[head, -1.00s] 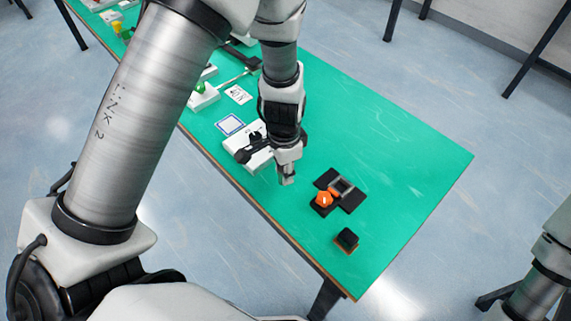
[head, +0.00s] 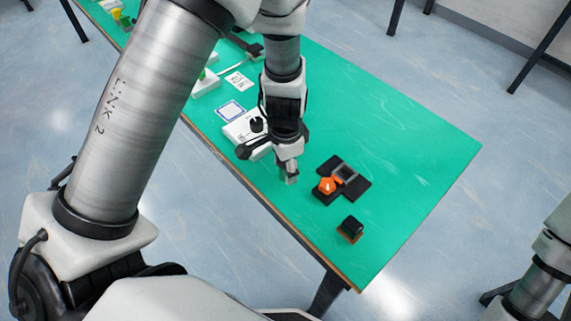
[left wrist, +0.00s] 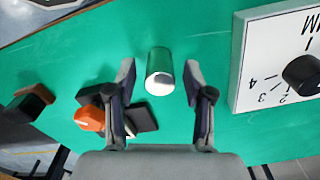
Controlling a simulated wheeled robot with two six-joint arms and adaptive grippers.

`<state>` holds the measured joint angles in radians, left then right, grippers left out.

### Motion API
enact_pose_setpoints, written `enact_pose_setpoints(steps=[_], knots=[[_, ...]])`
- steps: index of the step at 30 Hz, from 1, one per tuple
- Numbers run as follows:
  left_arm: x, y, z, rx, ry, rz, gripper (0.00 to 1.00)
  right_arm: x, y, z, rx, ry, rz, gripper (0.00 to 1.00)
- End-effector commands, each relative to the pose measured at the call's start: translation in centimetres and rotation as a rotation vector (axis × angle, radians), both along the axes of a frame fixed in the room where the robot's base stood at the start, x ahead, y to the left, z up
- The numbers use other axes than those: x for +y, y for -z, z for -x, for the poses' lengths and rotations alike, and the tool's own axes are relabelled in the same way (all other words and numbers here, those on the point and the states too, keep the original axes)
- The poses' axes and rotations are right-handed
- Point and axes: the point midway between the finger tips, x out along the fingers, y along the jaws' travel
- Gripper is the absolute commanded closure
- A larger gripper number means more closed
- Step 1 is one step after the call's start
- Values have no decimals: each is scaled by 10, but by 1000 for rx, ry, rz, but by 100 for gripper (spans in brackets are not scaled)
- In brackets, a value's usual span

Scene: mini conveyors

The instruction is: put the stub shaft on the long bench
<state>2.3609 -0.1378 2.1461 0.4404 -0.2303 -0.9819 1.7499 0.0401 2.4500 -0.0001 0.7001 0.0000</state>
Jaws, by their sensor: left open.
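The stub shaft appears as a short silvery cylinder (left wrist: 160,72) in the left wrist view, between the two fingers of my left gripper (left wrist: 160,85). The fingers are spread, with green showing on both sides of the shaft. I cannot tell whether its base touches the bench. The long bench has a green top (head: 400,150) and crosses the head view. In the head view my left gripper (head: 289,175) points down low over the near edge of the bench; the shaft is hard to separate from the fingertips there. My right gripper is not seen.
A white box with a black knob and dial marks (left wrist: 272,72) stands close beside the left gripper. An orange knob piece (head: 327,187) sits by dark flat blocks (head: 356,188). A black block (head: 351,228) lies near the bench corner. The bench's right end is clear.

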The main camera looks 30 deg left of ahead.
Motion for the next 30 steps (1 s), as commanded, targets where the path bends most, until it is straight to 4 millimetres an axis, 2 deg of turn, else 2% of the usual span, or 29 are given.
enact_pose_setpoints(steps=[1, 5, 12, 16, 21, 30], knots=[[0, -7, 0, 0, 0, 0, 48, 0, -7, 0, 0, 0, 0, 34], [0, -28, -1, -5, 0, 0, 48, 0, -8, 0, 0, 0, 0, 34], [0, -91, -1, -6, 0, 1, 48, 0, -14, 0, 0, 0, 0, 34], [0, -114, -1, -3, 0, 1, 48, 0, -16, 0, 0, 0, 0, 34], [0, -123, 0, 0, 0, 0, 48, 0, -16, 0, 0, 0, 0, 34], [0, -123, 0, 1, 0, 1, 48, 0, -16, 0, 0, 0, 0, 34]])
